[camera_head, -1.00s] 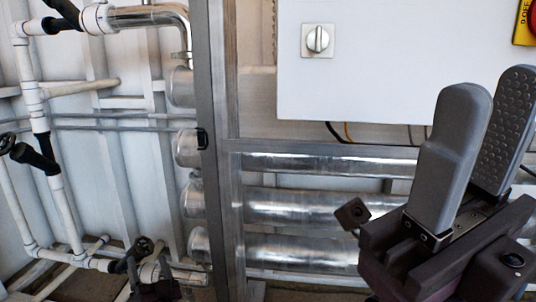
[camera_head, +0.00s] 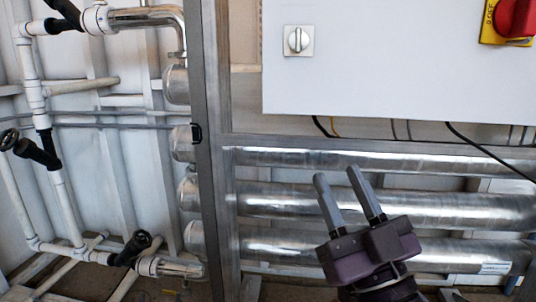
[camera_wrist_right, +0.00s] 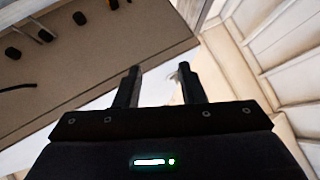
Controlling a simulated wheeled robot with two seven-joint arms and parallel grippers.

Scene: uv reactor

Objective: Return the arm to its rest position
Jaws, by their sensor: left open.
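My right gripper (camera_head: 343,180) is in the lower right of the head view, below the control cabinet and in front of the metal tubes. Its two fingers point up and slightly left, apart, with nothing between them. The right wrist view shows the same two fingers (camera_wrist_right: 159,70) apart and empty, with the cabinet's underside beyond them.
The white cabinet (camera_head: 390,85) has a rotary switch (camera_head: 298,40) and a red knob (camera_head: 516,17) on yellow. Cables hang below it. Horizontal metal tubes (camera_head: 290,203) run behind my right gripper. A metal post (camera_head: 213,150) and white pipes with black valve handles (camera_head: 36,152) stand at left.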

